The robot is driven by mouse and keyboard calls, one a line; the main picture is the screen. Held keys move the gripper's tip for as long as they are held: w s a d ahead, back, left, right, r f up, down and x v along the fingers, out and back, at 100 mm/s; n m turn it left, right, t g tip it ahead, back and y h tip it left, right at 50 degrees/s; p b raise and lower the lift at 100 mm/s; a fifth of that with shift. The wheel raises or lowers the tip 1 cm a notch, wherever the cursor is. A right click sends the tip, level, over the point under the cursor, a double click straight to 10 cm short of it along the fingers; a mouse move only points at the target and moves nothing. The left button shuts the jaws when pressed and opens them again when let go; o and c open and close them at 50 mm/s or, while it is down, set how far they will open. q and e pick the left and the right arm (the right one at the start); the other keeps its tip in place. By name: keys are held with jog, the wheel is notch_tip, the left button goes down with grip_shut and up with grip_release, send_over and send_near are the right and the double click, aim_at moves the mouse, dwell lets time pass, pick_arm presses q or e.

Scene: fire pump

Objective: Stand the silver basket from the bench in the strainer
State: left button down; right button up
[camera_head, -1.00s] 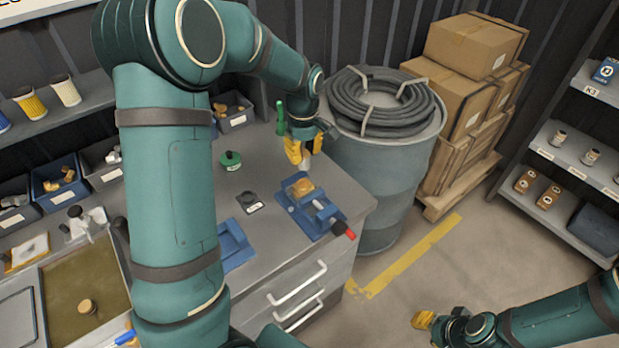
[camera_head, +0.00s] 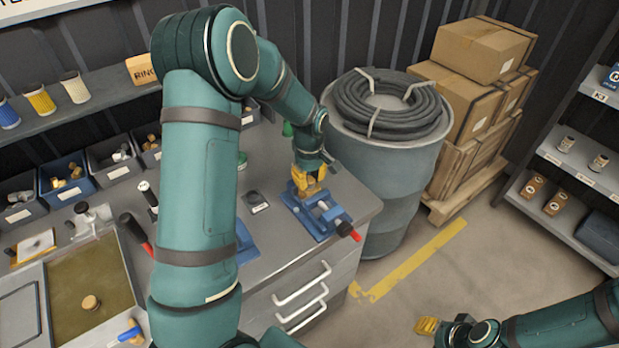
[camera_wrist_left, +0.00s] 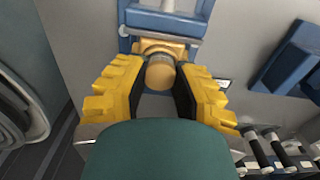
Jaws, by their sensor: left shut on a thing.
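My left gripper (camera_head: 309,187) is low over the blue vise (camera_head: 325,214) on the bench. In the left wrist view its yellow fingers (camera_wrist_left: 161,78) are closed about a short round piece with a tan end face (camera_wrist_left: 160,73). I cannot tell whether this end belongs to the silver basket or to the strainer. The brass-coloured strainer (camera_wrist_left: 150,46) sits in the vise, just beyond the fingertips. No clearly silver part shows; the fingers hide much of the strainer's opening. My right gripper (camera_head: 428,326) is over the floor, far from the bench; its jaw gap is unclear.
A black round part (camera_head: 256,198) lies left of the vise. The vise's red-tipped handle (camera_head: 350,233) points to the bench front. A drum (camera_head: 375,165) with a coiled hose stands right of the bench. Small bins (camera_head: 113,165) line its back.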

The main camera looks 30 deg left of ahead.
aim_at(309, 179)
pick_arm(q)
jog(key=shift+f, duration=0.2)
jog(key=c, duration=0.8)
grip_release()
jog(key=shift+o, duration=0.2)
jog(key=shift+r, duration=0.15)
jog(key=shift+r, duration=0.2)
notch_tip(309, 179, up, 12)
jog(key=p, duration=0.1)
jog(key=shift+f, duration=0.15)
